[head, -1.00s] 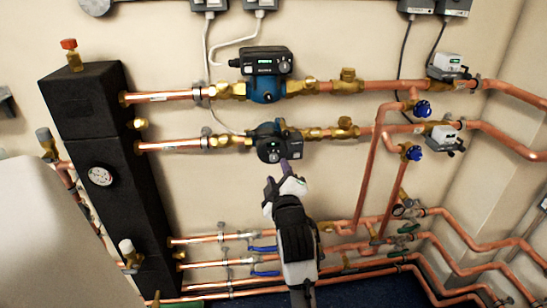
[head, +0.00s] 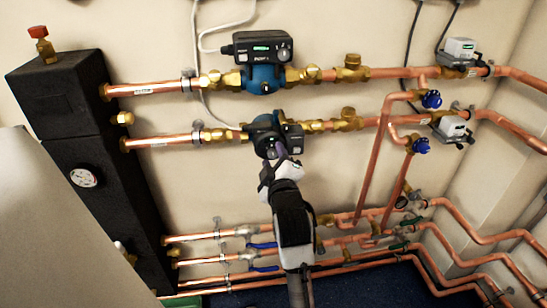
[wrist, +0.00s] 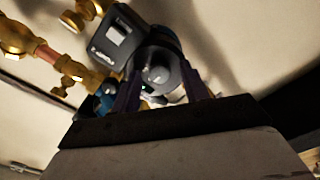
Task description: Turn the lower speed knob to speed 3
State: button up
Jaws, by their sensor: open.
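The lower pump (head: 264,137) sits on the second copper pipe from the top, with a dark control head at its right side. My gripper (head: 281,154) reaches up from below and overlaps the lower front of this pump. In the wrist view, the round grey speed knob (wrist: 158,76) shows between the two dark fingers of my gripper (wrist: 162,92). The fingers are apart, one on each side of the knob. I cannot tell whether they touch it. The knob's speed mark is too small to read. The pump's boxy control part (wrist: 113,35) is at upper left of the knob.
The upper pump (head: 263,75) with a lit green display is just above. Blue valve handles (head: 431,99) and white actuators (head: 453,127) are at right. A black manifold block (head: 95,170) stands at left. Several copper pipes (head: 190,237) run low along the wall.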

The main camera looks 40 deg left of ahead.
grip_shut()
jog(key=shift+m, duration=0.3)
jog(key=m+p, duration=0.1)
jog(key=m, duration=0.3)
jog(key=shift+r+p, duration=0.15)
jog(key=shift+p, duration=0.2)
jog(key=shift+m+p, duration=0.75)
jog(key=shift+m, duration=1.45)
